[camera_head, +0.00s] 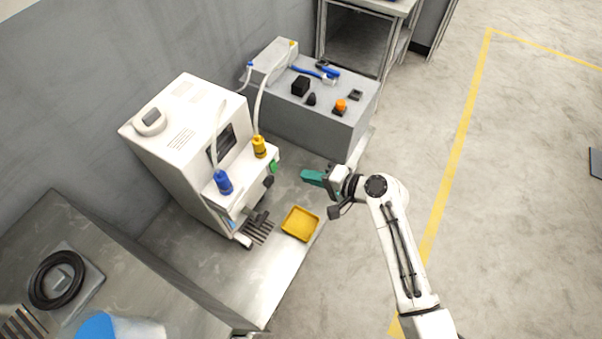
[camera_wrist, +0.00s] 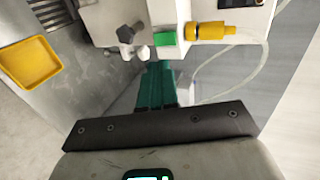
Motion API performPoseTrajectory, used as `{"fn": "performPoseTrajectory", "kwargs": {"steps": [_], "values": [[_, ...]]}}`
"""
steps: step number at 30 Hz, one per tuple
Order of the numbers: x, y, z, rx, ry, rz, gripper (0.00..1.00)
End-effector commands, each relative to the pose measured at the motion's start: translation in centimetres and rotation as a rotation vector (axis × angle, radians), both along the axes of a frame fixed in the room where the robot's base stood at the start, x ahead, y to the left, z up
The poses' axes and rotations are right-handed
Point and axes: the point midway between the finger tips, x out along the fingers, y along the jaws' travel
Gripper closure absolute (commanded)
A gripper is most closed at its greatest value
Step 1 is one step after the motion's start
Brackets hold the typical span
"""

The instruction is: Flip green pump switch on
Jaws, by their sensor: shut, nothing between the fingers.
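The green switch (camera_head: 274,167) is on the front right of a white machine (camera_head: 180,135), below a yellow fitting (camera_head: 259,147). In the wrist view the green switch (camera_wrist: 165,39) is a small bright green block between a dark knob and the yellow fitting (camera_wrist: 211,31). Whether it stands on or off cannot be told. My gripper (camera_head: 308,177) has teal fingers, shut and empty, pointing at the machine from the right with a gap in between. In the wrist view the fingers (camera_wrist: 156,72) show just below the switch; contact is not clear there.
A dark knob (camera_wrist: 129,34) is left of the switch. A blue fitting (camera_head: 223,182) is on the machine's front. A yellow tray (camera_head: 300,224) lies on the metal bench. A grey box (camera_head: 318,124) with tools stands behind. Clear tubes run above the machine. Floor at right is open.

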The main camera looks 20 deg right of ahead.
Motion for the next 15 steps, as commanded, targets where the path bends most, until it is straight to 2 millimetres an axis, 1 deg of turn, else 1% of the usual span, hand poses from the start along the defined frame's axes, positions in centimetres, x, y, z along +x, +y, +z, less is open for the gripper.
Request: {"fn": "performPoseTrajectory", "kwargs": {"steps": [3,6,10,15], "values": [[-1.5,-1.1,0.9,0.000,0.000,-0.001,1.00],[-2.5,-1.9,1.5,0.000,0.000,-0.001,1.00],[-3.2,-2.4,2.0,0.001,-0.001,0.000,1.00],[-3.5,-2.6,2.2,0.001,-0.001,0.001,1.00]]}}
